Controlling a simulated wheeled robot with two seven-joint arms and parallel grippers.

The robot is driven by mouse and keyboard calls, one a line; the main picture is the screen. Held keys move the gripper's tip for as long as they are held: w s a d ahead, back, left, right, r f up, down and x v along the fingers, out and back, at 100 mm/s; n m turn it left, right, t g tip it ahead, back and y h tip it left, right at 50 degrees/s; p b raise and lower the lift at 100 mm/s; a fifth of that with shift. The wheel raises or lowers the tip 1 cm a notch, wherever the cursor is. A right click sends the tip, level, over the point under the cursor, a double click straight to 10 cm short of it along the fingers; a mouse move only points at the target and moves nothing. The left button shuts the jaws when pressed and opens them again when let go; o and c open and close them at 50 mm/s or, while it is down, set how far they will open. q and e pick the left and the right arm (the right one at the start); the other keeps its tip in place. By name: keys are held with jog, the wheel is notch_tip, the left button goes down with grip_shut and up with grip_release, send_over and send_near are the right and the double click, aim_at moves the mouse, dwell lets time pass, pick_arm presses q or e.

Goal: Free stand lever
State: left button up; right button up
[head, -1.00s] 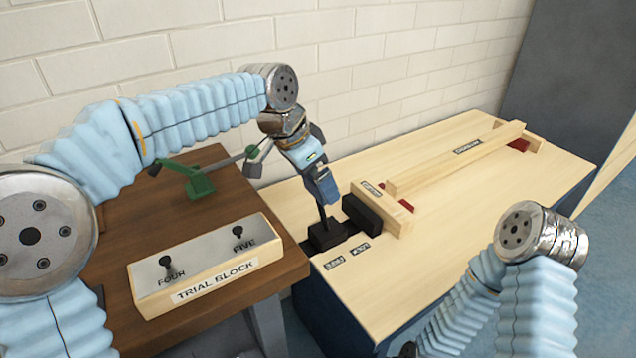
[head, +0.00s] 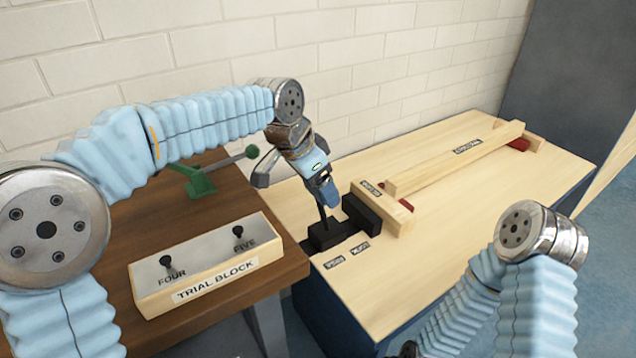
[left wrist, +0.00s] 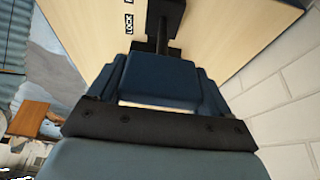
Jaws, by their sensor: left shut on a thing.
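The stand lever is a thin dark rod (head: 323,214) rising from a black base (head: 330,235) at the near left end of the pale wooden bench. My left gripper (head: 326,197) points down and is shut on the lever's upper part. In the left wrist view the rod (left wrist: 163,42) runs from the dark blue jaws (left wrist: 165,80) to the black base; the held end is hidden.
A black block (head: 361,215) adjoins a wooden crosspiece (head: 388,208) right of the lever. A long labelled wooden beam (head: 455,160) runs back along the bench (head: 480,230). The brown table (head: 120,230) at left holds a TRIAL BLOCK (head: 207,265) and a green lever device (head: 200,183).

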pick_arm(q)
jog(key=shift+s+a+f+t+h+b, duration=0.25)
jog(key=shift+s+a+f+b, duration=0.25)
jog(key=shift+b, duration=0.85)
jog(key=shift+s+a+f+t+h+b, duration=0.2)
jog(key=shift+a+b, duration=0.35)
jog(key=shift+b, duration=0.75)
jog(key=shift+s+a+f+b, duration=0.15)
jog(key=shift+s+a+b, duration=0.05)
jog(key=shift+s+a, duration=0.3)
jog(key=shift+s+a+f+b, duration=0.2)
jog(key=shift+s+a, duration=0.15)
jog(key=shift+a, duration=0.25)
jog(key=o, duration=1.4)
jog(key=shift+r, duration=0.1)
jog(key=p+v, duration=0.1)
jog(key=v, duration=1.2)
jog(key=shift+w, duration=0.1)
jog(key=shift+a+r+p, duration=0.2)
jog(key=shift+r+p, duration=0.1)
jog(key=shift+r, duration=0.05)
